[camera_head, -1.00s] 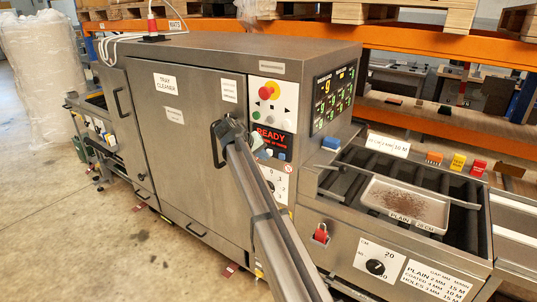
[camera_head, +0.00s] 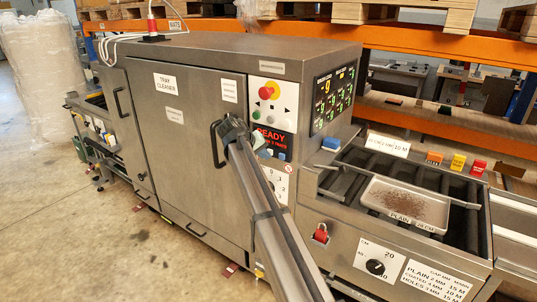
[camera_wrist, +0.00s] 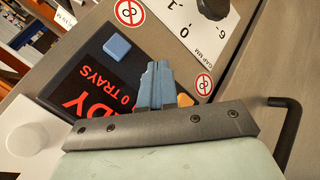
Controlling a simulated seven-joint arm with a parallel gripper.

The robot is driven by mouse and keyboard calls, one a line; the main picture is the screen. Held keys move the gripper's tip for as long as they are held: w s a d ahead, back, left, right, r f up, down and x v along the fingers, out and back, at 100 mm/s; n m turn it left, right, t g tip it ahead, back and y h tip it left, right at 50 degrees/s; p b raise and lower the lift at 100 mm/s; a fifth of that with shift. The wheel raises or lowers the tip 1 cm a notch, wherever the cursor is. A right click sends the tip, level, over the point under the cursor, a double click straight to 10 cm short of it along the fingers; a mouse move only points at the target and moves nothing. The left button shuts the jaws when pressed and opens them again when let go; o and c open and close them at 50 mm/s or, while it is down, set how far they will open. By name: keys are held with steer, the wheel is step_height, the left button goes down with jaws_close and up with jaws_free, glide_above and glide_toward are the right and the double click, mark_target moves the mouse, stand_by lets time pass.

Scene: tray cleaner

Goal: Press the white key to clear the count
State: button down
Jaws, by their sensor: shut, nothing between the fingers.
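My gripper (camera_wrist: 157,85) is shut and empty, its blue-grey fingers pointing at the dark key panel (camera_wrist: 72,62) of the tray cleaner. In the head view, my gripper (camera_head: 264,151) is at the front of this panel, partly covering it. The display (camera_wrist: 95,95) shows READY in red, with 0 TRAYS in the wrist view. A blue square key (camera_wrist: 117,46) and a partly covered orange key (camera_wrist: 185,100) lie on either side of the fingers. No white square key shows; the fingers and hand cover the panel between those keys. I cannot tell whether the fingertips touch anything.
A large white round button (camera_wrist: 25,140) is on the pale panel beside the display. A black knob (camera_wrist: 212,8) with a gap scale and a black door handle (camera_wrist: 290,125) are nearby. A red mushroom button (camera_head: 266,92) is above the display.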

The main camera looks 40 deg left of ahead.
steer(key=shift+s, duration=0.9)
steer(key=shift+s, duration=0.1)
steer(key=s, duration=0.4)
steer(key=shift+s, duration=0.4)
stand_by(0.9)
